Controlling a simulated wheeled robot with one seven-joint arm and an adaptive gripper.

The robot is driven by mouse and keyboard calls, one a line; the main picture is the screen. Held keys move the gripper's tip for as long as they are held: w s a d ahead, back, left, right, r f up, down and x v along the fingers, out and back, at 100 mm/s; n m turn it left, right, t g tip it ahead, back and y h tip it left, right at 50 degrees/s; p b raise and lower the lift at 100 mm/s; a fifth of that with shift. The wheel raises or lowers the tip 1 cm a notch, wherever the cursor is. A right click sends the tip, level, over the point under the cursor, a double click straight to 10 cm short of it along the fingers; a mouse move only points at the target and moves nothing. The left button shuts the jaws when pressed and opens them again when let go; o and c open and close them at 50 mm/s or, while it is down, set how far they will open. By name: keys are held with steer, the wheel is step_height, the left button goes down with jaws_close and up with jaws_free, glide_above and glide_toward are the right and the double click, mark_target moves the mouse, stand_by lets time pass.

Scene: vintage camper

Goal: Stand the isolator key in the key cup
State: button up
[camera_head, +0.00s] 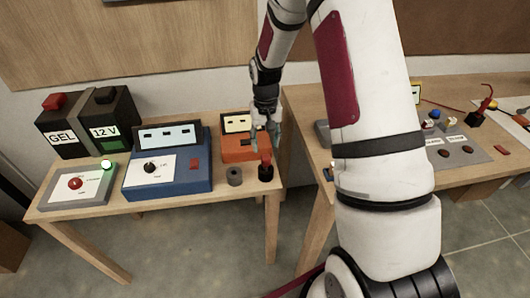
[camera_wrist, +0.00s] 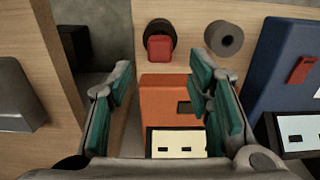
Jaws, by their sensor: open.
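The red isolator key (camera_head: 265,157) appears upright in a dark round cup (camera_head: 266,174) at the table's front right corner. The wrist view shows the red key top (camera_wrist: 160,47) over the black cup rim (camera_wrist: 161,26). A grey cylinder with a dark hole (camera_head: 234,176) stands just left of it; it also shows in the wrist view (camera_wrist: 223,38). My gripper (camera_head: 267,140) is open, with teal pads apart and nothing between them. In the wrist view the key lies beyond the fingertips (camera_wrist: 161,72), between their lines.
An orange box (camera_head: 237,149) stands close behind the key, under my gripper. A blue box with a display (camera_head: 168,170) is to the left, then a grey panel with a red button (camera_head: 76,186). A second table (camera_head: 310,120) is at the right, across a gap.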

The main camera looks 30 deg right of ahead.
steer(key=s+a+r+n+t, duration=0.1)
steer(key=s+a+r, duration=0.15)
steer(key=r, duration=0.45)
steer(key=s+a+r+t, duration=0.1)
steer(key=s+r, duration=0.2)
steer(key=r, duration=0.5)
steer(key=s+a+r+n+t, duration=0.1)
steer(key=s+a+r, duration=0.15)
steer(key=r, duration=0.45)
steer(key=s+a+r+t, duration=0.1)
steer(key=s+r, duration=0.3)
steer(key=s, duration=0.5)
steer(key=s+a+r+n+t, duration=0.1)
steer(key=s+a+r, duration=0.2)
steer(key=s, duration=0.6)
steer(key=shift+a+r+n+t, duration=0.2)
steer(key=shift+r+n+t, duration=0.1)
steer(key=shift+r, duration=0.05)
